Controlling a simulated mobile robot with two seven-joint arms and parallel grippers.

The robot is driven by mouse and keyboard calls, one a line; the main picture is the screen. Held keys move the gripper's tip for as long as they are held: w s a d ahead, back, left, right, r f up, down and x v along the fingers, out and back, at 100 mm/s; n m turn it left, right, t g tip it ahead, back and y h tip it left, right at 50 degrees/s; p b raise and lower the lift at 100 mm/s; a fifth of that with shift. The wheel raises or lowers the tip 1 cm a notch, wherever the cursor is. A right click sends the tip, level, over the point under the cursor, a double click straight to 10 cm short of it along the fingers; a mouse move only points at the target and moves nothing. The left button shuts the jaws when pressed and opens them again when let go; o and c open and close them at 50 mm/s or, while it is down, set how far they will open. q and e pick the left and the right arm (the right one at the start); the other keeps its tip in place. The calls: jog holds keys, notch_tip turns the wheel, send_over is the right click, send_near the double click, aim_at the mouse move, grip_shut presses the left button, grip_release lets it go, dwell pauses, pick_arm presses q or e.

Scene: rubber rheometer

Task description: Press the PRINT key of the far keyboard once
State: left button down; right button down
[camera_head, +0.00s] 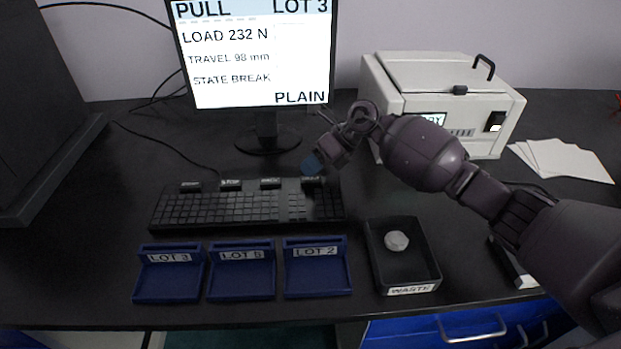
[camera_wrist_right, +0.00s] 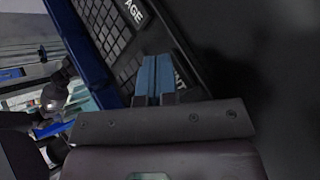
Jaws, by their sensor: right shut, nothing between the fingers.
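The black keyboard (camera_head: 215,208) lies on the dark bench below the monitor. Several labelled keys stand along its back edge, their lettering blurred in the head view. My right gripper (camera_head: 311,164) is at the rightmost labelled key (camera_head: 312,181), fingers pointing down. In the right wrist view the blue fingertips (camera_wrist_right: 153,77) are closed together, with nothing between them. They partly cover a key label whose visible end (camera_wrist_right: 180,76) reads "NT". Another label (camera_wrist_right: 133,11) ending in "AGE" is further along the keyboard. I cannot tell whether the fingertips touch the key. My left gripper is not in view.
The monitor (camera_head: 250,60) stands behind the keyboard. Three blue trays (camera_head: 240,292) marked LOT lie in front of it. A black WASTE bin (camera_head: 424,262) holding a pale round piece is at right. A white machine (camera_head: 440,85) and paper sheets (camera_head: 565,160) are further right.

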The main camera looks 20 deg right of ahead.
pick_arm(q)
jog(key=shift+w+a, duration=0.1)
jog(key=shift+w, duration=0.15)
pick_arm(e)
jog(key=shift+f, duration=0.15)
